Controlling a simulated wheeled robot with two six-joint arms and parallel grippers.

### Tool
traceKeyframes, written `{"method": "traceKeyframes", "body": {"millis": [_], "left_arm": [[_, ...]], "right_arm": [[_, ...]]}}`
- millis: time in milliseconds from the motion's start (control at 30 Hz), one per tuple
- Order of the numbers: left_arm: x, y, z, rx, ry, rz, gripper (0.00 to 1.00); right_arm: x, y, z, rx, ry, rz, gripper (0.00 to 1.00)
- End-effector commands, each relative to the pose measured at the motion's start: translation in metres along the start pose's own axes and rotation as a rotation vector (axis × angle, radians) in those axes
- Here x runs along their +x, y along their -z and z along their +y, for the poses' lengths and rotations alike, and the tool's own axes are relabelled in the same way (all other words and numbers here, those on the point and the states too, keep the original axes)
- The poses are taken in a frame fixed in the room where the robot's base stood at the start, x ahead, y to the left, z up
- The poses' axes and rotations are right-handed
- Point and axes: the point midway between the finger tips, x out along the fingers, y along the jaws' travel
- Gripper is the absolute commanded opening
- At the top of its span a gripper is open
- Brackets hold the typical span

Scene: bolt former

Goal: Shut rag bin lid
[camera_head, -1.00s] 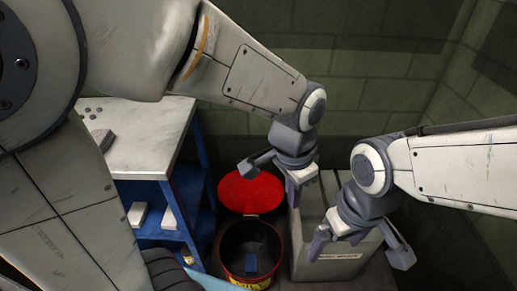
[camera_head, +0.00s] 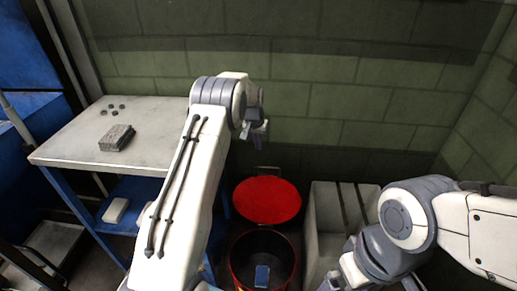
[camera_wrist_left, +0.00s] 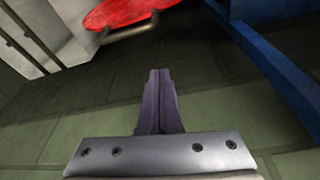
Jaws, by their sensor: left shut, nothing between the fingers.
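The rag bin (camera_head: 238,248) stands on the floor, dark inside with a red rim. Its red lid (camera_head: 267,198) is open, swung to the far side of the bin. A blue rag (camera_head: 262,276) lies in the bin. My left gripper (camera_head: 257,138) is shut and empty, above and beyond the lid near the back wall. In the left wrist view its fingers (camera_wrist_left: 159,72) are pressed together, and the lid (camera_wrist_left: 120,9) shows at the top, apart from them. My right gripper (camera_head: 345,275) is low at the lower right; its fingertips are not clear.
A grey slotted box (camera_head: 326,220) stands right of the bin. A white-topped blue bench (camera_head: 70,150) with a grey block (camera_head: 116,138) is at the left, partly behind my left arm. The green block wall (camera_head: 330,100) closes the back.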

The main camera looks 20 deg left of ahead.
Motion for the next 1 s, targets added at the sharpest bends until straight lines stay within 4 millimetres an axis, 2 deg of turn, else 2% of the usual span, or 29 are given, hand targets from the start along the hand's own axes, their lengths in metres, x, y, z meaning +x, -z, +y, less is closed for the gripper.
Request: {"method": "traceKeyframes", "body": {"millis": [100, 400, 500, 800, 1000], "left_arm": [[0.028, -0.002, 0.001, 0.001, -0.001, -0.004, 0.0], [0.083, -0.001, 0.002, 0.002, -0.001, -0.002, 0.0], [0.074, -0.008, 0.002, 0.002, -0.001, -0.001, 0.0], [0.067, -0.031, 0.001, 0.001, -0.001, -0.001, 0.0], [0.065, -0.038, 0.001, 0.002, -0.001, 0.0, 0.0]], "right_arm": [[0.005, 0.0, 0.0, 0.0, 0.0, 0.0, 1.0], [0.012, 0.0, 0.001, 0.0, 0.0, 0.0, 1.0], [0.01, 0.0, 0.001, 0.0, 0.0, 0.0, 1.0], [0.01, 0.0, 0.001, 0.0, 0.0, 0.0, 1.0], [0.01, 0.0, 0.001, 0.0, 0.0, 0.0, 1.0]]}}
